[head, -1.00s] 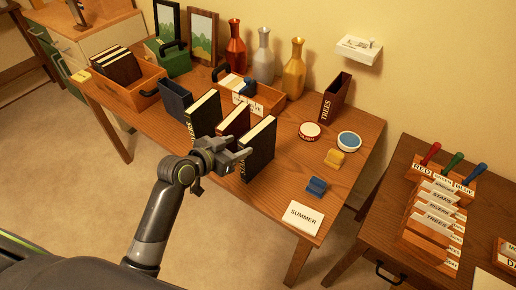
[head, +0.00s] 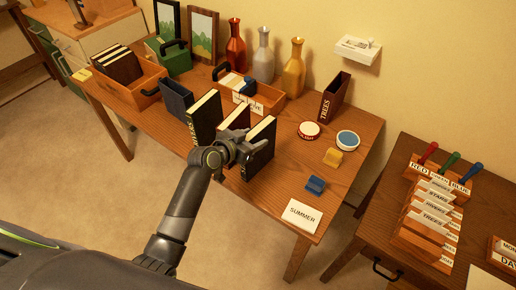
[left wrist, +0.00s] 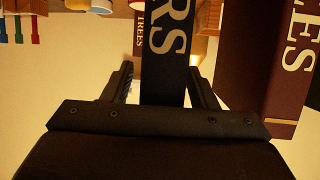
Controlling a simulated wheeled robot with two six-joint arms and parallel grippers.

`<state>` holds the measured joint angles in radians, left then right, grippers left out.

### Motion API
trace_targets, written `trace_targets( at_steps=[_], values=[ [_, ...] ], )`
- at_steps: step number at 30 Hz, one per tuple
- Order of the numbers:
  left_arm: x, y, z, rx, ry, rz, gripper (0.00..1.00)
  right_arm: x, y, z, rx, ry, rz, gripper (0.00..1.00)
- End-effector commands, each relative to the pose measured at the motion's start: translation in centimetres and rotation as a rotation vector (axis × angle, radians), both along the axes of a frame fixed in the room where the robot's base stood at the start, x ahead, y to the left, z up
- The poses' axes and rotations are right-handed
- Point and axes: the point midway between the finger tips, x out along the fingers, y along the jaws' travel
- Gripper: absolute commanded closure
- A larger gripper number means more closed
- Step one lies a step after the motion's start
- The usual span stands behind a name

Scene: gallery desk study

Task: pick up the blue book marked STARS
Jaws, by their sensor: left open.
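The STARS book (head: 262,143) stands upright on the desk, the rightmost of three standing books, and looks very dark here. My left gripper (head: 246,150) is open at the front of this book. In the left wrist view the fingers of the gripper (left wrist: 165,82) lie on either side of the spine, with a gap visible on both sides. My right gripper is not in view.
A brown book (head: 235,119) stands just left of it, close to my finger, and shows at right in the left wrist view (left wrist: 255,70). Another dark book (head: 205,118) stands further left. Round tins (head: 348,140), small blocks (head: 316,185) and a SUMMER card (head: 302,215) lie right.

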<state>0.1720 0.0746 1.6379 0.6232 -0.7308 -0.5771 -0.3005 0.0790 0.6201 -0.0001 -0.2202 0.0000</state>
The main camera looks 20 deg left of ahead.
Motion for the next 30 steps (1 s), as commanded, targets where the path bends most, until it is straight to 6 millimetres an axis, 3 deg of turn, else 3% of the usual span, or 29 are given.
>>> trace_targets(
  at_steps=[5,17,30],
  values=[
    [0.00,0.00,0.00,0.000,0.000,0.000,0.47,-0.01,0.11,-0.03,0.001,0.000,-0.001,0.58],
    [-0.02,0.02,0.01,0.000,0.000,0.000,1.00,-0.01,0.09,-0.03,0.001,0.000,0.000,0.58],
    [0.04,0.00,0.24,-0.001,-0.005,0.001,1.00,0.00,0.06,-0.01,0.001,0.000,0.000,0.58]
  ],
)
